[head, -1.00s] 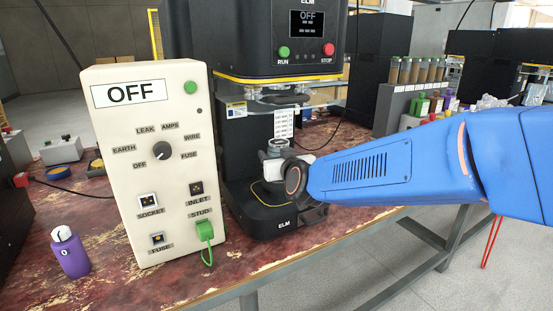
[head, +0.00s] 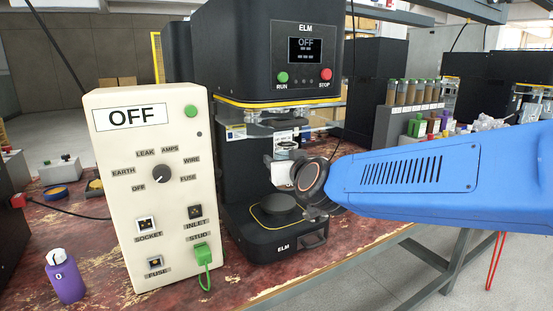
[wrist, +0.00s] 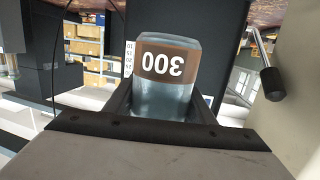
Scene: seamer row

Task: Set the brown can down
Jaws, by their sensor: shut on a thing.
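The brown can (wrist: 163,62) is a clear or silvery body with a brown band marked 300, upside down in the wrist view. It sits between the two dark fingers of my gripper (wrist: 163,108), which is shut on it. In the head view my gripper (head: 281,168) is inside the black ELM seamer (head: 262,45), between its upper head and the round base plate (head: 282,207). There is a clear gap above that plate, and the plate is bare. The can is mostly hidden or too small to make out in the head view.
A cream test box (head: 155,200) reading OFF stands close left of the seamer. The seamer's display also reads OFF. A purple bottle (head: 65,278) stands at the front left of the worn red bench (head: 105,265). Capped brown tubes (head: 413,91) stand behind my arm.

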